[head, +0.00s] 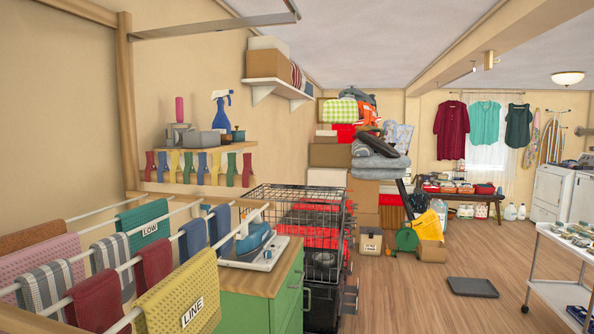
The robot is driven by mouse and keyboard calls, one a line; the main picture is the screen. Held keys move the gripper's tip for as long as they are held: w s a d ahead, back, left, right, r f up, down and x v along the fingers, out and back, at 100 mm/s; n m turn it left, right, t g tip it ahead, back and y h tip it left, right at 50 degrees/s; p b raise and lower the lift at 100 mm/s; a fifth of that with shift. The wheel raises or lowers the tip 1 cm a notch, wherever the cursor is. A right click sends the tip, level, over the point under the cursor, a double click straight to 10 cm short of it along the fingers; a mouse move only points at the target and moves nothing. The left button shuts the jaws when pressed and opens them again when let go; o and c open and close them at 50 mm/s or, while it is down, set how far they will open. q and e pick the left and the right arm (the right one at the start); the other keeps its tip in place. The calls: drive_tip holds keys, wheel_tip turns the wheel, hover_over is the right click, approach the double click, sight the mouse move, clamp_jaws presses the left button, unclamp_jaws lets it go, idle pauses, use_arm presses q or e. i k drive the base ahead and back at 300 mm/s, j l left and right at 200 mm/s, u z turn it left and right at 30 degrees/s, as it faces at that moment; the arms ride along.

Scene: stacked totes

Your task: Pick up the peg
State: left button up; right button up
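Several small coloured pieces, which look like clothes pegs (188,163), hang in a row along the front of a wooden wall shelf (205,149) at left. They are blue, red, yellow and green. I cannot tell which single one is the peg, or whether a peg lies elsewhere. Neither of my grippers is in the head view.
A drying rack with hung cloths, one marked LINE (180,300) and one marked LOW (143,226), fills the left front. An iron (253,239) stands on a green cabinet (262,310). Black wire crates (290,200) stand beyond. A metal cart (560,250) is at right; floor between is mostly clear.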

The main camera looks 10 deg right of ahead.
sight(248, 169)
drive_tip(key=u, duration=0.4)
drive_tip(key=i+l+u, duration=0.1)
drive_tip(key=u, duration=0.3)
drive_tip(key=l+u, duration=0.4)
drive_tip(key=i+l+u, duration=0.1)
drive_tip(key=u, duration=0.25)
drive_tip(key=l+u, duration=0.25)
drive_tip(key=u, duration=0.15)
